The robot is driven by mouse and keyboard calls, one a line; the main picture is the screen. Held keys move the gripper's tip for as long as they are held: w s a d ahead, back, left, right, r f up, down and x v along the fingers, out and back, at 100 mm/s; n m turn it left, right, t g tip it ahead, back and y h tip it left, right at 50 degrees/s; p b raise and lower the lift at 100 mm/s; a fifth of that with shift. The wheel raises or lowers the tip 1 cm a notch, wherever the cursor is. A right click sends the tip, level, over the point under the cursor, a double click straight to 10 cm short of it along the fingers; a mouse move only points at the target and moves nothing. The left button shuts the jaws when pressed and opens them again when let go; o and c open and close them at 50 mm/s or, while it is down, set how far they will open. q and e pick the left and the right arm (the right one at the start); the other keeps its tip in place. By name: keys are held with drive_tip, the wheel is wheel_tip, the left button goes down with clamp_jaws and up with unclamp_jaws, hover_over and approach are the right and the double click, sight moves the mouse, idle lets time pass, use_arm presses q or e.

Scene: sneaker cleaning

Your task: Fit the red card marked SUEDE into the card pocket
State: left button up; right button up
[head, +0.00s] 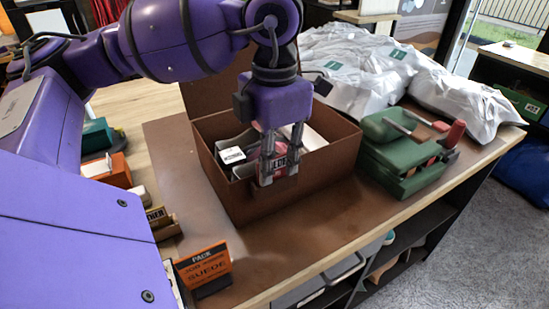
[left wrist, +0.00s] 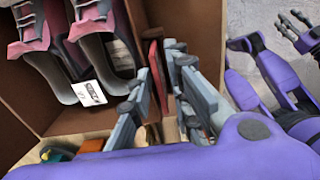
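The red card (head: 281,162) with pale lettering, only partly readable, is at the near wall of the brown box (head: 300,196) in the head view. My left gripper (head: 281,172) points down with its fingers around the card and is shut on it. In the left wrist view the card (left wrist: 156,62) shows nearly edge-on by the fingertips (left wrist: 162,80). A small dark brown piece at the near wall, seemingly the card pocket (head: 287,186), lies just below the card; the fingers partly hide it. Whether the card's lower edge is inside cannot be told. My right gripper (left wrist: 296,28) is apart from the box, fingers spread.
Grey-and-pink sneakers (left wrist: 90,40) with a white tag (left wrist: 89,93) lie in the box. An orange SUEDE job-order sign (head: 205,266) and a LEATHER card (head: 158,214) stand at left.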

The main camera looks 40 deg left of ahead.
use_arm(q)
drive_tip(key=shift+o, duration=0.3)
wheel_tip(320, 180, up, 12)
idle(0.5)
idle(0.3)
